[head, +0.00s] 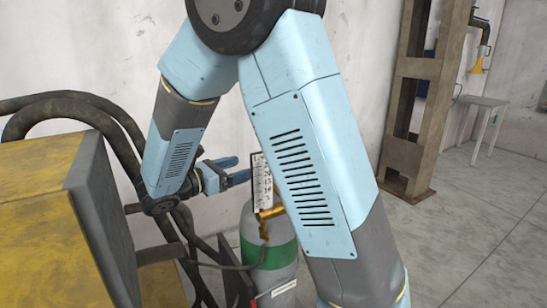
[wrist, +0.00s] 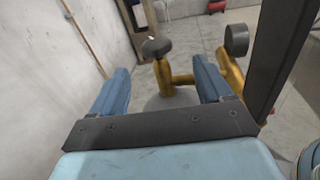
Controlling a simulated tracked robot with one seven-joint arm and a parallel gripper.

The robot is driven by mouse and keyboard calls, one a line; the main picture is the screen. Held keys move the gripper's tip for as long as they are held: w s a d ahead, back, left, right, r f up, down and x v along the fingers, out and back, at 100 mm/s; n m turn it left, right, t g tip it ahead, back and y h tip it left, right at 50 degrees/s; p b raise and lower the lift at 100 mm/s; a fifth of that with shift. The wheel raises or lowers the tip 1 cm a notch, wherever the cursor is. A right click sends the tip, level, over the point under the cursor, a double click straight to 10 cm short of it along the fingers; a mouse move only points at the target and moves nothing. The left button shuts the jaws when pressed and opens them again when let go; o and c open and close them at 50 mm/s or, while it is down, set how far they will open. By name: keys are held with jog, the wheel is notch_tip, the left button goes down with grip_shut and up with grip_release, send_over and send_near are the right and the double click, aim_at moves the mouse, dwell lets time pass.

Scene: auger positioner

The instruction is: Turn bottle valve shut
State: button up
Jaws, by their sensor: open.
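The gas bottle (head: 268,252) stands upright, grey with a green band, partly hidden behind my arm in the head view. Its brass valve (head: 270,212) is at the top, and a printed tag (head: 262,182) shows just above it. In the wrist view the brass valve body (wrist: 182,79) lies between and beyond the fingers, with a dark round knob (wrist: 157,47) at its upper end. My gripper (head: 239,170) is open and empty, left of the tag. In the wrist view its blue fingers (wrist: 160,66) point toward the knob, apparently without touching it.
A yellow machine (head: 55,215) with thick dark hoses (head: 100,112) stands at the left. A second brass part with a dark round cap (wrist: 237,40) is right of the fingers. A dark bar (wrist: 280,50) crosses there. A rusty post (head: 418,100) stands at the right.

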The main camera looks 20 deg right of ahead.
jog(key=shift+n+t, duration=0.3)
jog(key=shift+n, duration=0.2)
jog(key=x, duration=1.3)
jog(key=shift+w, duration=0.2)
jog(key=shift+c, duration=0.4)
jog(key=c, duration=0.9)
